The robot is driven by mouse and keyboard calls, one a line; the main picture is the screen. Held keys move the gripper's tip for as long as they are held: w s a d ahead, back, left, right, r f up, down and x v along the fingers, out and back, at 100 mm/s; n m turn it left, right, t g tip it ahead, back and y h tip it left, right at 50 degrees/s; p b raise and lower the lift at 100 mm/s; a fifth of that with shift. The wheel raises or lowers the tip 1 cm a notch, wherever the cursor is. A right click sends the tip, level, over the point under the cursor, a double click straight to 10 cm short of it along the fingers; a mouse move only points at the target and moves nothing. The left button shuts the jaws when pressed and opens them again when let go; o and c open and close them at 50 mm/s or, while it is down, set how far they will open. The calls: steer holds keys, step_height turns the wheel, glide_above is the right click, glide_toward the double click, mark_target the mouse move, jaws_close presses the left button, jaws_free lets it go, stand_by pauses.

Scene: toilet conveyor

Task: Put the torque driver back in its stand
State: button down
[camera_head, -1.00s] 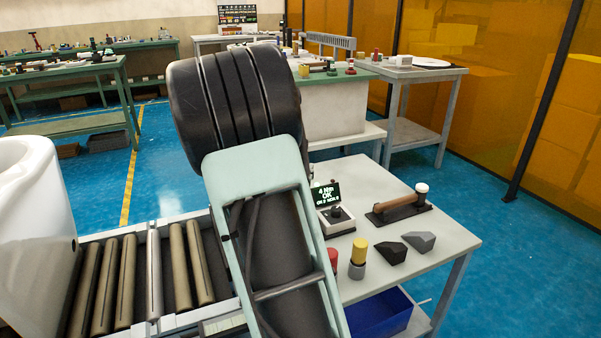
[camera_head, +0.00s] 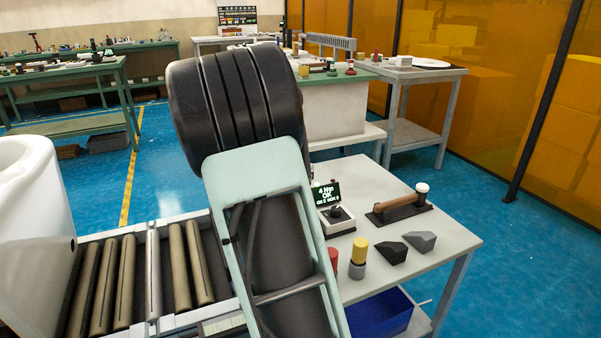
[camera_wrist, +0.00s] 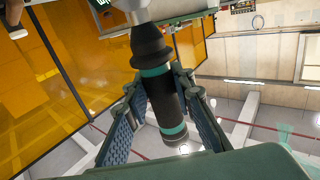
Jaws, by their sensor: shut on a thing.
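My gripper (camera_wrist: 158,112) shows in the wrist view, its two fingers shut on the torque driver (camera_wrist: 157,88). The driver is a dark cylinder with teal bands and a black cone-shaped collar. Its pale narrower end (camera_wrist: 122,10) runs out of the picture at the top, so I cannot tell what it touches. In the head view, my large arm hides the gripper and driver. A small white unit (camera_head: 337,219) with a black round part and a lit "4 Nm OK" screen (camera_head: 327,194) stands on the worktable. I cannot make out with certainty which thing is the driver's stand.
A roller conveyor (camera_head: 128,282) with a white toilet (camera_head: 33,230) lies left. A blue bin (camera_head: 380,316) sits below.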

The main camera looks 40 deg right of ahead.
stand_by(0.3)
steer(key=shift+f+b, duration=1.3)
steer(key=shift+f, duration=0.05)
steer(key=shift+f+b, duration=0.4)
steer(key=shift+f, duration=2.1)
steer(key=c, duration=1.7)
jaws_free()
steer(key=shift+o, duration=0.6)
steer(key=shift+f, duration=0.15)
steer(key=shift+s+a, duration=0.1)
